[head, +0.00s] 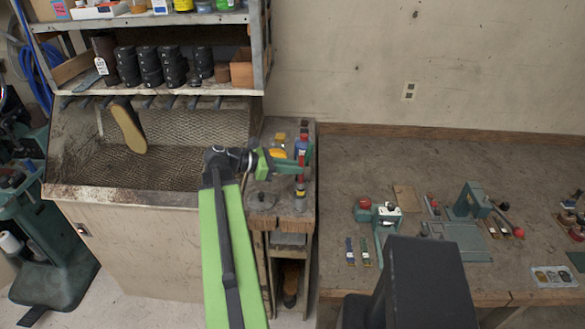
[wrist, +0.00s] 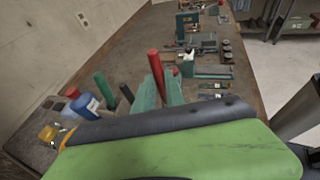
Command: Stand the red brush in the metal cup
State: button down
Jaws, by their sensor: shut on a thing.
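The red brush (wrist: 156,68) is upright between the teal jaws of my gripper (wrist: 160,95) in the wrist view, its red handle rising above them. In the head view the brush (head: 300,187) hangs below my gripper (head: 299,166), over the small wooden bench. Its lower end is low, near the bench top, but I cannot tell whether it touches anything. A green upright handle (wrist: 103,88) stands left of the jaws in the wrist view.
A blue bottle (wrist: 83,104) stands close by on the small bench, with yellow items (wrist: 48,133) beside it. A dark round object (head: 261,198) sits on the bench's left. The larger workbench (head: 350,190) at right holds tools, with bare room at its back.

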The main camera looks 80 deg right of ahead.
jog(key=shift+f+b, duration=2.05)
jog(key=shift+f, duration=0.25)
jog(key=c, duration=1.3)
grip_release()
jog(key=p+v, duration=0.6)
jog(key=v, duration=1.1)
jog(key=shift+w+r, duration=0.15)
